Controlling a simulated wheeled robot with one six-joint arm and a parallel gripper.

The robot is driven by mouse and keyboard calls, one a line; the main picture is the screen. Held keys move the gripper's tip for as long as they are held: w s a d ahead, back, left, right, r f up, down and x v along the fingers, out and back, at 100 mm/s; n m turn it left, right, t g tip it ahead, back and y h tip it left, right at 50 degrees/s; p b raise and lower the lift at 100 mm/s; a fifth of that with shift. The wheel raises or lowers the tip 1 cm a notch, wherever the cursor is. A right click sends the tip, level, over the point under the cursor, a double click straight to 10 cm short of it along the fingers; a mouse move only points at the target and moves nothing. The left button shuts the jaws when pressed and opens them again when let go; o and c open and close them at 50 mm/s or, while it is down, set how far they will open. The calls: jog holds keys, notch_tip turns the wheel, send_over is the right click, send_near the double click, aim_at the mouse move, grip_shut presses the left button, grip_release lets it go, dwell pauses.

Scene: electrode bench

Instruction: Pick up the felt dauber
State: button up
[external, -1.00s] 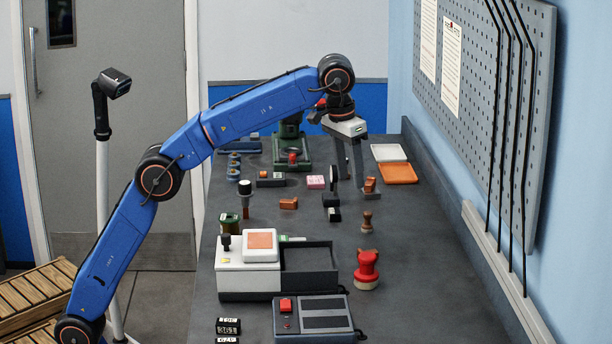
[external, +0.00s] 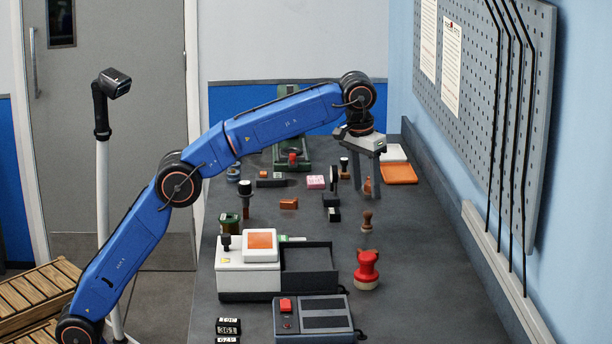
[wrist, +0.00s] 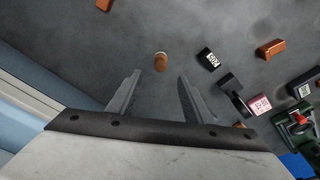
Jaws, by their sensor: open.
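A small brown wooden piece with a rounded top and narrow waist (external: 367,221) stands upright on the grey bench, right of the middle. It looks like the felt dauber, but I cannot clearly make out felt. In the wrist view it is the small brown round-topped piece (wrist: 161,62), just beyond the fingertips and between their lines. My gripper (external: 366,194) points down over the bench, behind this piece in the external view. In the wrist view my gripper (wrist: 159,77) has its fingers apart, with nothing between them.
A black block with a white label (wrist: 209,59) and a brown block (wrist: 270,48) lie to the right in the wrist view. An orange tray (external: 399,174) lies near the wall. Bench around the brown piece is clear.

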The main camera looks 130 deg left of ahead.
aim_at(367, 213)
jog(key=shift+f, duration=1.6)
jog(key=shift+w+a+f, duration=0.1)
jog(key=shift+a+f, duration=0.05)
jog(key=shift+f, duration=1.05)
jog(key=shift+s+a+f, duration=0.1)
jog(key=shift+a+f, duration=0.1)
jog(key=shift+f, duration=1)
jog(key=shift+w+a+f, duration=0.1)
jog(key=shift+a+f, duration=0.05)
jog(key=shift+f, duration=1.05)
jog(key=shift+c, duration=0.7)
jog(key=c, duration=1)
